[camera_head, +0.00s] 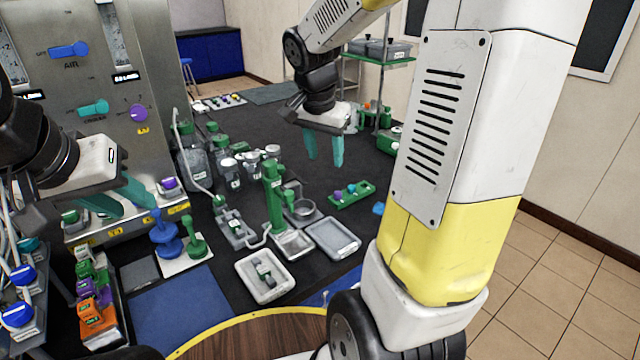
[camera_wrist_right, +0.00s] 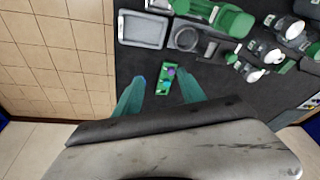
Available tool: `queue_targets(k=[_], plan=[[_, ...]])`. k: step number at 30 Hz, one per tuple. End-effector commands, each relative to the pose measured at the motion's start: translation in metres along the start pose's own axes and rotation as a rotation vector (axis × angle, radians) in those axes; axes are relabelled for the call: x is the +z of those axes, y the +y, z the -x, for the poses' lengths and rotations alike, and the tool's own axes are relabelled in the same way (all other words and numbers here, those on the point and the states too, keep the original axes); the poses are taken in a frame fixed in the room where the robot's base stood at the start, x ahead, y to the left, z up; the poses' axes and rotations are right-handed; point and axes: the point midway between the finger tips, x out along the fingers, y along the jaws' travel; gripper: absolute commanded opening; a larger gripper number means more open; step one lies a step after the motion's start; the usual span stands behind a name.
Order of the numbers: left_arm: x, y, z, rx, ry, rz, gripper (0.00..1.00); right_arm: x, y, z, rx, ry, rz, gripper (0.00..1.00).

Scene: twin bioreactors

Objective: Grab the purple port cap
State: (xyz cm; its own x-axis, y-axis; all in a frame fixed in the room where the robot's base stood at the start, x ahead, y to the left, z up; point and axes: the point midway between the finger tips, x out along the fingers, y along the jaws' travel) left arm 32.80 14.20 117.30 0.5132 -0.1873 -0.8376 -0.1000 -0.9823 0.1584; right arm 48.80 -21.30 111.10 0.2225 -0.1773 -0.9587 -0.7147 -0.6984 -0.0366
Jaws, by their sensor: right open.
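A small purple cap (camera_head: 338,195) stands in a green holder (camera_head: 366,191) on the dark bench, beside a teal cap (camera_head: 351,188). The holder also shows in the right wrist view (camera_wrist_right: 161,90), with the purple cap (camera_wrist_right: 171,72) between the fingers in the picture. My right gripper (camera_head: 324,160) is open and empty above the bench, apart from the holder and behind it in the head view. My left gripper (camera_head: 130,202) looks open and empty in front of the steel panel at the left. Another purple cap-like piece (camera_head: 169,183) is on that panel's lower part.
Grey trays (camera_head: 333,238), a green stand (camera_head: 273,200) and several bottles (camera_head: 195,165) crowd the bench left of the holder. A rack with coloured pieces (camera_head: 100,325) is at the lower left. The bench behind the holder is mostly clear.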

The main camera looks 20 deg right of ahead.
Motion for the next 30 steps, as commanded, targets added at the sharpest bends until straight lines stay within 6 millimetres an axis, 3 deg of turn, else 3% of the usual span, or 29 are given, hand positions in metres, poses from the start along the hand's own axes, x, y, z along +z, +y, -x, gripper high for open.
queue_targets(k=[6, 12, 30], plan=[[0.000, 0.000, 0.000, 0.000, 0.000, 0.000, 0.36, -0.044, -0.028, -0.084, 0.162, 0.047, -0.304, 0.47], [0.000, 0.000, 0.000, 0.000, 0.000, 0.000, 0.36, -0.064, -0.041, -0.144, 0.236, 0.114, -0.510, 0.47], [0.000, 0.000, 0.000, 0.000, 0.000, 0.000, 0.36, -0.078, -0.032, -0.217, 0.256, 0.139, -0.585, 0.47]])
